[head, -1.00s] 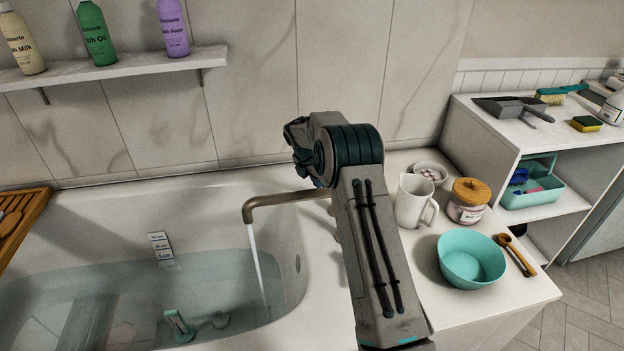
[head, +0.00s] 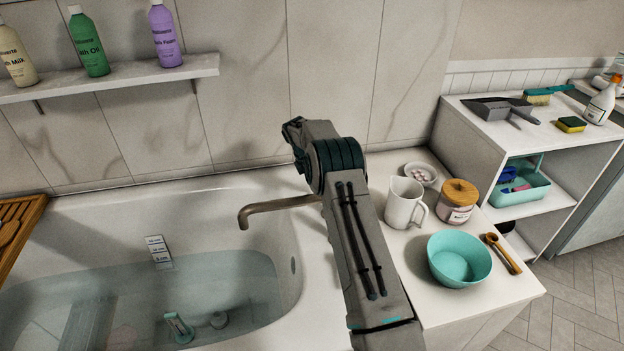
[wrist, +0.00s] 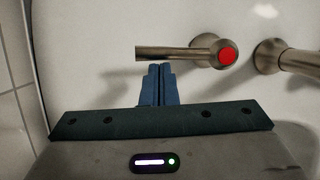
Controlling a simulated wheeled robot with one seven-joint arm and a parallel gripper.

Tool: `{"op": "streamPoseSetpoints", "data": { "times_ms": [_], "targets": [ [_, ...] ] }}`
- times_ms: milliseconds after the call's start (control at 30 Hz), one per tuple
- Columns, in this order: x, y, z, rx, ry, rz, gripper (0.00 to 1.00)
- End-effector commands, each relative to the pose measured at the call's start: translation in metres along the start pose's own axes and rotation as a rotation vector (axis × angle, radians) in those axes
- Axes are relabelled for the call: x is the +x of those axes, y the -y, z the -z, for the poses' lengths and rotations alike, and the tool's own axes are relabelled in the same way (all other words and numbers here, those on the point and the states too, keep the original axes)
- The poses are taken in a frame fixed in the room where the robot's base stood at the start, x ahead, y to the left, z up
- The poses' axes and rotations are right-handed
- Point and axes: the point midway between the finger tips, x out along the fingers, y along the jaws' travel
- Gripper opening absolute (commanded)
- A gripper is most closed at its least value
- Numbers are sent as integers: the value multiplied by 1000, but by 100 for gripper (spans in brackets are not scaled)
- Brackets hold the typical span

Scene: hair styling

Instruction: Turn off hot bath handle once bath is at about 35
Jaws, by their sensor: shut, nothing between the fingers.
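The hot bath handle, a metal lever with a red cap (wrist: 212,53), is at the upper middle of the wrist view, its bar pointing left. My gripper (wrist: 158,70) is shut and empty, its blue fingertips at or just below the bar; I cannot tell whether they touch. The bath spout (head: 270,208) reaches over the tub in the head view, and no water runs from it. The bathtub (head: 110,208) holds clear water. A small teal-topped device (head: 178,326) sits in the water, its reading too small to make out. My arm hides the handles in the head view.
A second metal fitting (wrist: 268,56) stands right of the hot handle. The ledge right of my arm holds a white mug (head: 403,203), a wooden-lidded jar (head: 457,205), and a teal bowl (head: 459,260). A bottle shelf (head: 120,78) hangs on the wall.

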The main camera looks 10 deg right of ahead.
Motion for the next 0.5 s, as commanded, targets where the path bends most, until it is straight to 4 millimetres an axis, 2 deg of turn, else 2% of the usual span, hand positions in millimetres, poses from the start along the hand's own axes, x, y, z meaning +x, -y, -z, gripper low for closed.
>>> {"op": "streamPoseSetpoints", "data": {
  "times_ms": [367, 500],
  "targets": [
    [1, 1, -2, 2, 1, 2, 0],
    [-4, 0, 4, 2, 0, 1, 0]
  ]
}}
